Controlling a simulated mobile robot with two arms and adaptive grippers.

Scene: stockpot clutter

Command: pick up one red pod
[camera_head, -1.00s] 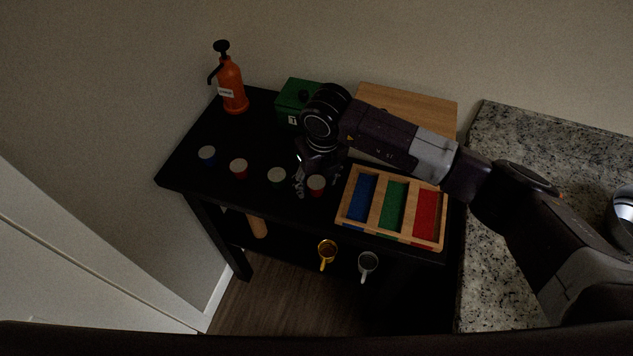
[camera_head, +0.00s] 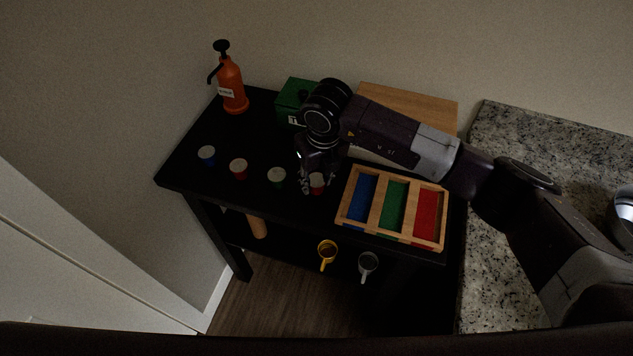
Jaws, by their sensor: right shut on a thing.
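A red pod (camera_head: 317,181) with a pale lid stands on the black table, with my right gripper (camera_head: 317,184) shut on it from above. The fingers hide part of its sides. I cannot tell any gap between this pod and the table. Another red pod (camera_head: 239,168) stands further left on the table, apart from the gripper. A green pod (camera_head: 278,176) stands between the two red ones, and a blue pod (camera_head: 207,155) is at the far left. My left gripper is not in view.
A wooden tray (camera_head: 375,212) with blue, green and red compartments lies right of the gripper. A green box (camera_head: 290,101), a wooden board (camera_head: 420,103) and an orange pump bottle (camera_head: 231,85) stand behind. A yellow mug (camera_head: 327,251) and a grey mug (camera_head: 368,262) are below the tabletop.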

